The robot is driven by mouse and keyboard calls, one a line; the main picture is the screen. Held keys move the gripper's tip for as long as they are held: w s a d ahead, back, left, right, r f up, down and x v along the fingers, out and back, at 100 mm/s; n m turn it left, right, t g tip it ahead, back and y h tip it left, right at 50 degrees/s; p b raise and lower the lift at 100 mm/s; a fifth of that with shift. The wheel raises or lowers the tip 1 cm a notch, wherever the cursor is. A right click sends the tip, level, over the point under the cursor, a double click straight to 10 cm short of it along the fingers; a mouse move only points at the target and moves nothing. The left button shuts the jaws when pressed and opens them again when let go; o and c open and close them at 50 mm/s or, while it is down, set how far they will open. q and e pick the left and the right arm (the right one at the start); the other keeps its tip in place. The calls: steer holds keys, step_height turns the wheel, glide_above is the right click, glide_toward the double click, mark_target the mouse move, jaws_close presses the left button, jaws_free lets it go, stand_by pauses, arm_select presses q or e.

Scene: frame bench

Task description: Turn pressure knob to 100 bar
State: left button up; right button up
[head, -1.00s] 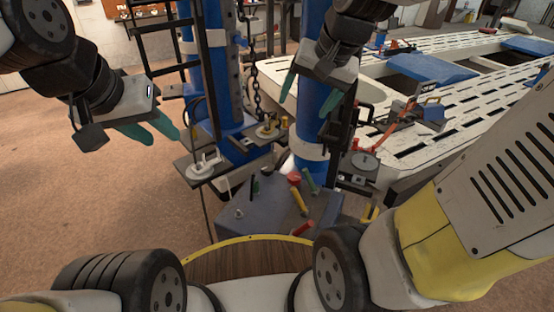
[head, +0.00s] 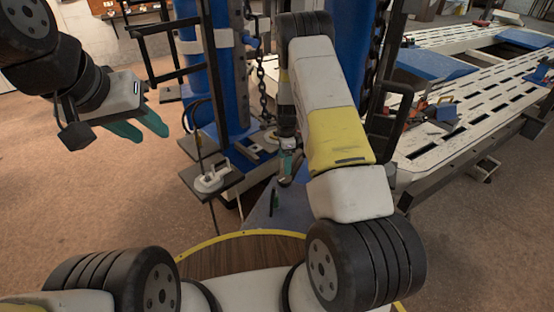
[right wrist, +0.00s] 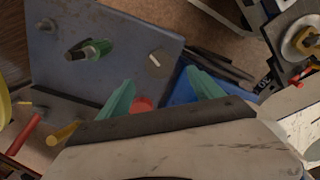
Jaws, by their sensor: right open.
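The blue-grey control panel (head: 262,218) is mostly hidden behind my right arm in the head view. In the right wrist view the panel (right wrist: 120,25) carries a dark handle with a green part (right wrist: 90,50), a small pale pin-like knob (right wrist: 155,58) and a round red knob (right wrist: 141,104). I cannot tell which is the pressure knob, and no bar scale is readable. My right gripper (right wrist: 160,97) is open and empty above the panel, the red knob showing between its fingers; contact is not visible. My left gripper (head: 140,128) is open and empty, away at the left.
Red (right wrist: 25,133) and yellow (right wrist: 62,134) levers stand at the panel's lower left in the wrist view. A plate with a white round fitting (head: 208,181) stands left of the panel. A blue column (head: 218,70) and a hanging chain (head: 261,75) rise behind. Floor is clear at left.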

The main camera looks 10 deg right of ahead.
mark_target(285, 178)
step_height(285, 178, down, 9)
steer(key=shift+s, duration=0.1)
stand_by(0.3)
steer(key=c, duration=1.4)
